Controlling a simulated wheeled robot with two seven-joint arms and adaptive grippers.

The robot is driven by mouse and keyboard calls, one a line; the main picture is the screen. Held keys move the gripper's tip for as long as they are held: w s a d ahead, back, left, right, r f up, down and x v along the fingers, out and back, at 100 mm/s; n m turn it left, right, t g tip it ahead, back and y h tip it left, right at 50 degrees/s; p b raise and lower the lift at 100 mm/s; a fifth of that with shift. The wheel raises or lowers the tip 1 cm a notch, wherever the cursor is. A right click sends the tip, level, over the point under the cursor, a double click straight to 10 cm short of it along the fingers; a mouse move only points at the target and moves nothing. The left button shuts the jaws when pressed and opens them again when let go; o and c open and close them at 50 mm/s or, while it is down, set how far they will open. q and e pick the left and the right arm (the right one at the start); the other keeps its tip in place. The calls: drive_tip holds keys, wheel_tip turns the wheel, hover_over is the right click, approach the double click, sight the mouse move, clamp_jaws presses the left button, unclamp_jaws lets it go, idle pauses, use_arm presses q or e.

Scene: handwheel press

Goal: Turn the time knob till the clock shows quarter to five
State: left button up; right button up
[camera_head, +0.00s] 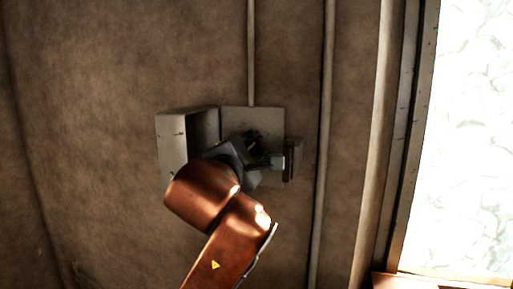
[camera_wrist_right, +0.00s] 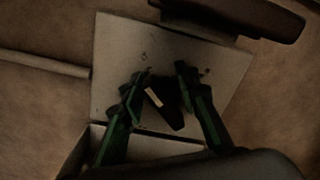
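A pale square plate (camera_head: 268,119) is mounted on the wall in the middle of the head view, partly hidden by my right arm. My right gripper (camera_head: 268,158) is in front of it. In the right wrist view the two green-black fingers (camera_wrist_right: 165,72) are apart, one on each side of a dark knob (camera_wrist_right: 170,115) with a pale mark. Whether they touch the knob is too dark to tell. The plate (camera_wrist_right: 115,45) lies behind them with small dark marks. No readable clock face shows. My left gripper is not in view.
A pale box (camera_head: 172,140) sticks out on the plate's left. Pipes (camera_head: 327,120) run down the wall. A bright window (camera_head: 465,130) is at far right. A dark bar (camera_wrist_right: 240,15) crosses the wrist view's top.

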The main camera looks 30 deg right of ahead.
drive_tip(key=v, duration=1.1)
drive_tip(key=shift+a, duration=0.4)
drive_tip(key=shift+d+f, duration=0.1)
